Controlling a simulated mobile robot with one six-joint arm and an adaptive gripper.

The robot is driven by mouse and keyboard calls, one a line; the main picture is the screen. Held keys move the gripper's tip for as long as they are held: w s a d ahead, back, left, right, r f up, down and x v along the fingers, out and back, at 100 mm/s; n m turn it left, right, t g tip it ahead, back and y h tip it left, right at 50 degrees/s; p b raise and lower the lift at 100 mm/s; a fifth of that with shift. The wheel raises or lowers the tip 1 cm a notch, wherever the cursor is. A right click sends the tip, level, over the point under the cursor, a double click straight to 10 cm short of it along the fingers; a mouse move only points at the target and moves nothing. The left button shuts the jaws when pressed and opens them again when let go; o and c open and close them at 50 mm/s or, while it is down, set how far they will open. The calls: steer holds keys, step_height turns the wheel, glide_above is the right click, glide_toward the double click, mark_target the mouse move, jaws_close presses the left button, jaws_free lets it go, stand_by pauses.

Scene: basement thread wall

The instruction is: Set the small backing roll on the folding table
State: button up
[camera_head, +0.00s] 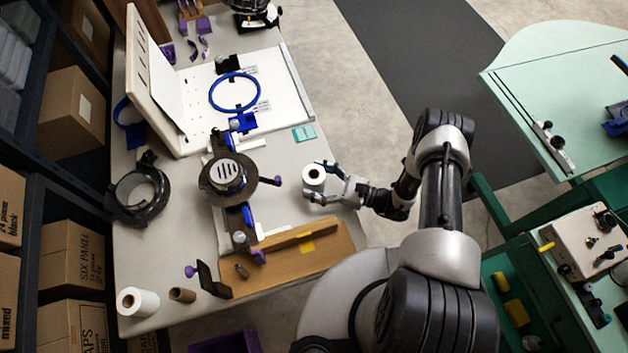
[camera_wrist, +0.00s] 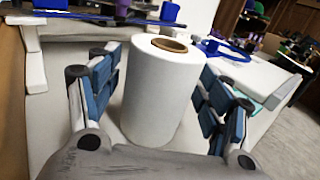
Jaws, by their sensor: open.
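The small backing roll (camera_head: 314,177) is white with a brown core and stands upright on the pale folding table (camera_head: 290,209) near its right edge. In the wrist view the roll (camera_wrist: 160,92) stands between the two blue-padded fingers of my gripper (camera_wrist: 160,105). My gripper (camera_head: 322,183) is open around the roll, reaching in from the right. A gap shows on each side between the fingers and the roll.
A round dark fixture (camera_head: 228,175) stands left of my gripper, and a wooden board (camera_head: 300,262) lies in front. A teal card (camera_head: 304,133) lies behind the roll.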

steer(key=shift+c, duration=0.4)
steer(key=c, duration=1.2)
steer(key=shift+c, duration=0.2)
steer(key=shift+r, duration=0.1)
step_height(320, 180, up, 20)
steer(key=p, duration=0.6)
steer(key=w+d+r+m+t+h+b, duration=0.2)
steer(key=w+d+r+m+t+h, duration=0.2)
steer(key=d+r+m+t+h, duration=0.3)
steer(key=d+r+t+h, duration=0.1)
steer(key=d+r+t, duration=0.1)
steer(key=d, duration=0.2)
steer(key=shift+w+d+r+m+b, duration=0.2)
steer(key=shift+r+m+b, duration=0.1)
steer(key=shift+r+m, duration=0.1)
